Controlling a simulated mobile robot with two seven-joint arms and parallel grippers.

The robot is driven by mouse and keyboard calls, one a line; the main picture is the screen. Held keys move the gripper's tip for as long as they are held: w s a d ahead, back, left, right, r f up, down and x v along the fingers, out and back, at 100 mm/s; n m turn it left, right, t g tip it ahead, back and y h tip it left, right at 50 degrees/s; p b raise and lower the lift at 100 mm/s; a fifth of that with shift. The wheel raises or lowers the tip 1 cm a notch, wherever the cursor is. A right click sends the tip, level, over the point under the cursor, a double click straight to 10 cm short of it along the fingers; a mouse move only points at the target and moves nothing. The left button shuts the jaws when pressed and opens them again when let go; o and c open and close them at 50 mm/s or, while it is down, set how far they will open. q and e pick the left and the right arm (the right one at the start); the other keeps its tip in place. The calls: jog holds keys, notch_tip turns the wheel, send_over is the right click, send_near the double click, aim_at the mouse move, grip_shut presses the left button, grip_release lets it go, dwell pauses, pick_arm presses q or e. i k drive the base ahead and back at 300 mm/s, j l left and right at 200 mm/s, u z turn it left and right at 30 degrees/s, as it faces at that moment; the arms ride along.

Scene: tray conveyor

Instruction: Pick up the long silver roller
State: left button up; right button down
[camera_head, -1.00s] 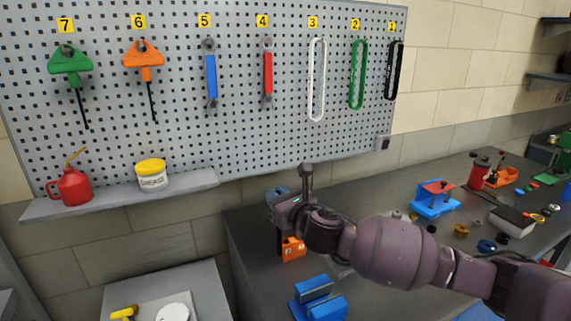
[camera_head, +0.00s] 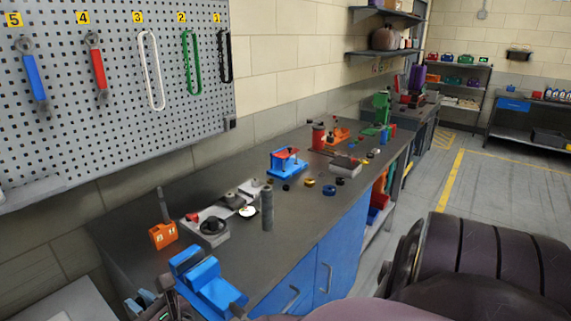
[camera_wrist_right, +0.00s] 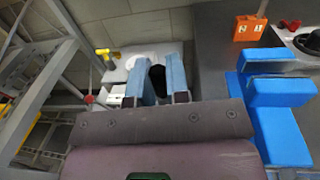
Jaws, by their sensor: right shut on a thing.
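My right gripper (camera_head: 150,302) is at the bottom left of the head view, left of the blue vise, partly cut off by the frame edge. In the right wrist view its two light blue fingers (camera_wrist_right: 160,82) are shut on a small dark object (camera_wrist_right: 157,80). Little of that object shows, and I cannot tell whether it is the roller. A tall grey cylinder (camera_head: 267,208) stands upright on the bench, apart from the gripper. My left gripper is not in view.
The blue vise (camera_head: 208,284) and orange block (camera_head: 163,235) stand near the bench's left end. A blue fixture (camera_head: 288,164) and several small parts lie farther along. The floor at right is open.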

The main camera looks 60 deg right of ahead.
aim_at(266, 190)
jog(key=k+l+u, duration=0.1)
jog(key=u, duration=0.3)
jog(key=k+l+u, duration=0.1)
jog(key=u, duration=0.3)
jog(key=k+l+u, duration=0.1)
jog(key=u, duration=0.3)
jog(key=k+u, duration=0.2)
jog(key=u, duration=0.2)
jog(key=k+u, duration=0.1)
jog(key=u, duration=0.3)
jog(key=k+l+u, duration=0.1)
jog(key=k+u, duration=0.45)
jog(key=u, duration=0.2)
jog(key=k+j+u, duration=0.1)
jog(key=k+u, duration=0.4)
jog(key=k+z, duration=0.4)
jog(key=z, duration=0.45)
jog(key=l+z, duration=0.1)
jog(key=z, duration=0.85)
jog(key=l+z, duration=0.1)
jog(key=z, duration=0.8)
jog(key=i+l+z, duration=0.1)
jog(key=z, duration=0.3)
jog(key=i+l+z, duration=0.1)
jog(key=z, duration=0.3)
